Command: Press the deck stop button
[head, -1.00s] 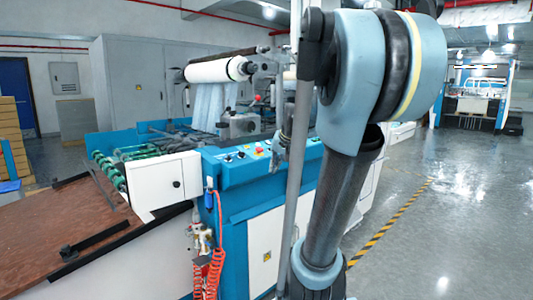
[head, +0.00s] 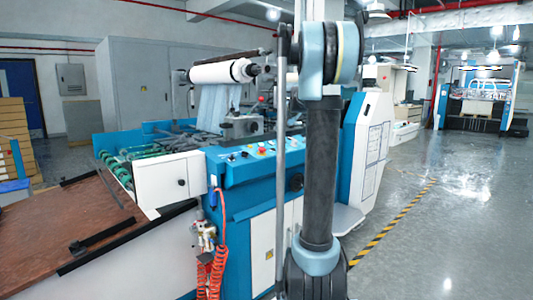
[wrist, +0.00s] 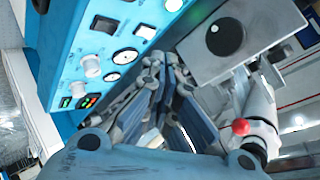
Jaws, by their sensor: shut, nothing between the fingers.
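The blue control panel (head: 237,167) runs along the near side of the laminating machine in the head view. A red button (head: 262,150) sits among small knobs and buttons on it. I cannot read a label that marks it as the deck stop. The wrist view shows part of the panel (wrist: 75,45) close by at upper left, with white knobs, dials and green lit displays; no red button is clear on that part. My gripper (wrist: 168,75) is shut and empty in the wrist view, beside the panel. In the head view my arm hides it.
A white film roll (head: 220,72) is mounted above the machine. A brown board table (head: 60,225) is at left. Open floor (head: 430,240) lies at right.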

